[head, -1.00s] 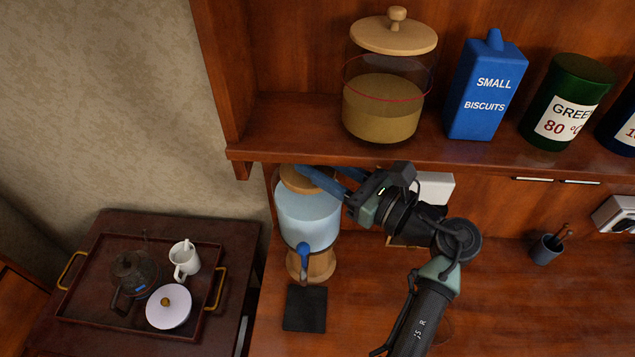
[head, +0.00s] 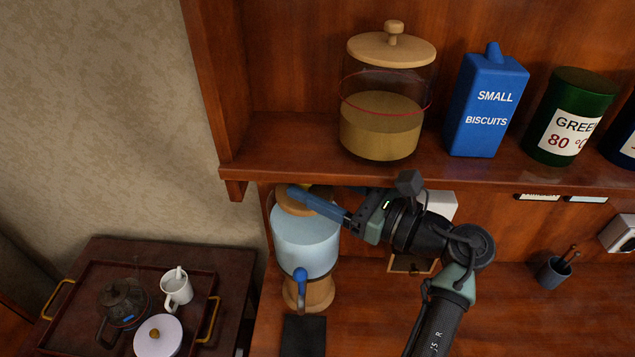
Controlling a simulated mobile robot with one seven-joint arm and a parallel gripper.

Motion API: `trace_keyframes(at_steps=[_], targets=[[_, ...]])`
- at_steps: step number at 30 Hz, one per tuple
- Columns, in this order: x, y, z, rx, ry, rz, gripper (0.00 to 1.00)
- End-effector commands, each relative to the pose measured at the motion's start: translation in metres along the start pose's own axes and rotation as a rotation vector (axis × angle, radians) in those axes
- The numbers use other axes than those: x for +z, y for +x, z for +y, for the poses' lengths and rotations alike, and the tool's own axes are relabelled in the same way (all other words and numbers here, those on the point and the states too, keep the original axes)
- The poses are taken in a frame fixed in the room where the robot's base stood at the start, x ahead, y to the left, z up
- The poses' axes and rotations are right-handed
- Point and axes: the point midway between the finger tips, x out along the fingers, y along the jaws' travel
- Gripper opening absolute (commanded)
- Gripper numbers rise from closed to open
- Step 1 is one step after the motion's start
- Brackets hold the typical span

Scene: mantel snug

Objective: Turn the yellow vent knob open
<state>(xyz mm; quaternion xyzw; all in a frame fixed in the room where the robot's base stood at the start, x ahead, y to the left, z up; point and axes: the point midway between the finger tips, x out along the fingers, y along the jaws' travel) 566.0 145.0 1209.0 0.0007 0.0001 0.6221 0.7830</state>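The yellow vent knob (head: 307,187) shows only as a small yellow patch on the wooden lid (head: 284,206) of the water dispenser. The shelf edge and my finger hide most of it, so its turn position cannot be told. The dispenser (head: 304,244) has a pale blue tank, a blue tap and a wooden stand. My gripper (head: 298,190) reaches left over the lid with its blue fingers. The near finger lies just in front of the yellow patch; the far finger is mostly hidden, so contact and finger gap cannot be told.
The shelf (head: 450,178) overhangs close above my gripper. It carries a glass jar (head: 385,125), a blue biscuit tin (head: 486,105) and a green canister (head: 565,115). A dark mat (head: 303,336) lies below the tap. A tea tray (head: 75,345) stands on the left table.

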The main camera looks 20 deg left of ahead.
Motion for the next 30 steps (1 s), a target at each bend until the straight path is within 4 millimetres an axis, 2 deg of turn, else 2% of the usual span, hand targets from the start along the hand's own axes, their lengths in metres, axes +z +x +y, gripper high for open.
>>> trace_keyframes(at_steps=[11,14,24,30], targets=[[-0.002,-0.007,-0.001,-0.003,-0.001,0.0,0.65],[-0.003,-0.021,-0.001,-0.006,-0.003,0.001,0.65],[-0.004,-0.094,-0.001,-0.006,-0.004,0.001,0.65],[-0.002,-0.122,-0.001,-0.002,-0.002,0.0,0.65]])
